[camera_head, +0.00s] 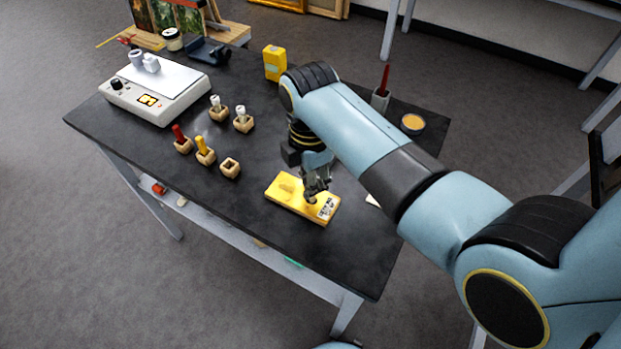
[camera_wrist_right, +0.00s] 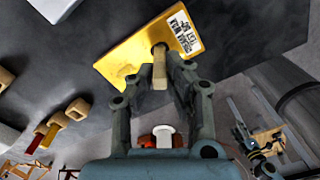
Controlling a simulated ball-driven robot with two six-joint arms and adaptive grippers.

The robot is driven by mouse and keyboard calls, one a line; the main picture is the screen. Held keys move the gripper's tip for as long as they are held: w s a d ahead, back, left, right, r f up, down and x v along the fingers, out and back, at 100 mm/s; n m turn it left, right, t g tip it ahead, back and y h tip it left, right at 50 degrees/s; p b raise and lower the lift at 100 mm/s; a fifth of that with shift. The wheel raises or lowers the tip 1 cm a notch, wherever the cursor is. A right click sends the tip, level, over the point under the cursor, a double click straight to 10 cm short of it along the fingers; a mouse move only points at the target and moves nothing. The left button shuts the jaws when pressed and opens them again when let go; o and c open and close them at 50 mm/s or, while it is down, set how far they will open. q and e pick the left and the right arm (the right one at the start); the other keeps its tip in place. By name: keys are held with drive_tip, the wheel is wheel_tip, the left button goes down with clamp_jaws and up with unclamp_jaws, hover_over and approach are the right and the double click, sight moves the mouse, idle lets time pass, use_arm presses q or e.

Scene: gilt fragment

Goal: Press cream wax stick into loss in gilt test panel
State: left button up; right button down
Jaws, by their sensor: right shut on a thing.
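The gilt test panel (camera_head: 284,190) lies flat on the dark tabletop, with a white printed label near one end. It fills the upper middle of the right wrist view (camera_wrist_right: 135,45). My right gripper (camera_head: 314,193) is over the label end of the panel, pointing down. In the wrist view its fingers (camera_wrist_right: 167,68) are shut on the cream wax stick (camera_wrist_right: 160,75). The stick's far end meets a dark round spot on the panel beside the label; whether it presses in cannot be told. The loss itself is hidden. My left gripper is out of view.
Wooden holders stand left of the panel, with a red stick (camera_head: 180,135), a yellow stick (camera_head: 203,148) and white-topped sticks (camera_head: 217,103); one holder (camera_head: 230,169) is empty. A white device (camera_head: 150,100) and yellow box (camera_head: 274,62) stand behind.

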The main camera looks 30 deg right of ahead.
drive_tip(key=shift+p, duration=0.3)
idle(2.1)
idle(0.4)
drive_tip(key=shift+r, duration=2.5)
